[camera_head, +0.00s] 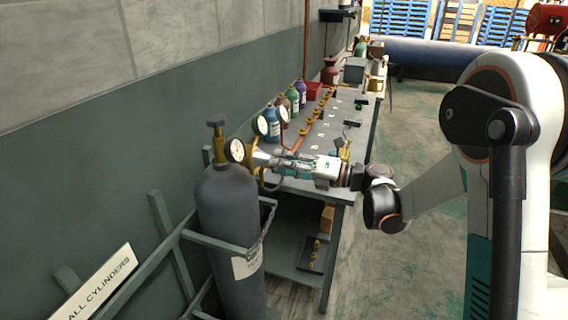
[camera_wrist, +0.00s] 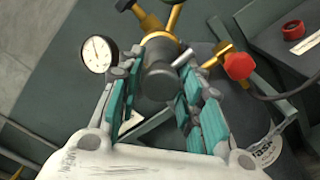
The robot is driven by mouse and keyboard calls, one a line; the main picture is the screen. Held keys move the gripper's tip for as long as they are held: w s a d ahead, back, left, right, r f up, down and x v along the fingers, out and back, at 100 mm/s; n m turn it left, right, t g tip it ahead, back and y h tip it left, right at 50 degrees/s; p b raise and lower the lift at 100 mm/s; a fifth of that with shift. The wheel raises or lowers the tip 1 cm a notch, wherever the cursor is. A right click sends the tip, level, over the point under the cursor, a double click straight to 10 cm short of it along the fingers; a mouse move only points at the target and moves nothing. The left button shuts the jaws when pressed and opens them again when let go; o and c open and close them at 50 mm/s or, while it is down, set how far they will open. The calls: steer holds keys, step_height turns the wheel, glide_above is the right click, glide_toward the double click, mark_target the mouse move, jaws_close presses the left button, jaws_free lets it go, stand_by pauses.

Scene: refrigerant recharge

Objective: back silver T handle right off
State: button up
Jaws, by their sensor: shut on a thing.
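The silver T handle (camera_wrist: 183,57) shows in the wrist view as a short bright bar at the side of a dark grey round body (camera_wrist: 158,80) on the brass regulator (camera_wrist: 158,38). My gripper (camera_wrist: 161,76) has its teal-padded fingers on both sides of this body and is shut on the handle piece; the pads hide part of it. In the head view, my gripper (camera_head: 262,159) reaches in from the right to the regulator (camera_head: 252,165) on the grey cylinder (camera_head: 228,205). The handle itself is hidden there by the fingers.
A white gauge (camera_wrist: 97,54) and a red knob (camera_wrist: 238,66) sit close beside my fingers. The cylinder's dark top valve handle (camera_head: 216,122) stands left of my gripper. A grey rack (camera_head: 178,258) surrounds the cylinder. The workbench (camera_head: 340,180) holds bottles and tools behind.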

steer(key=shift+s+f, duration=0.1)
steer(key=shift+f, duration=0.05)
steer(key=o, duration=0.9)
steer(key=shift+d, duration=0.1)
steer(key=v, duration=1.1)
steer(key=shift+s+d, duration=0.1)
steer(key=shift+d, duration=0.25)
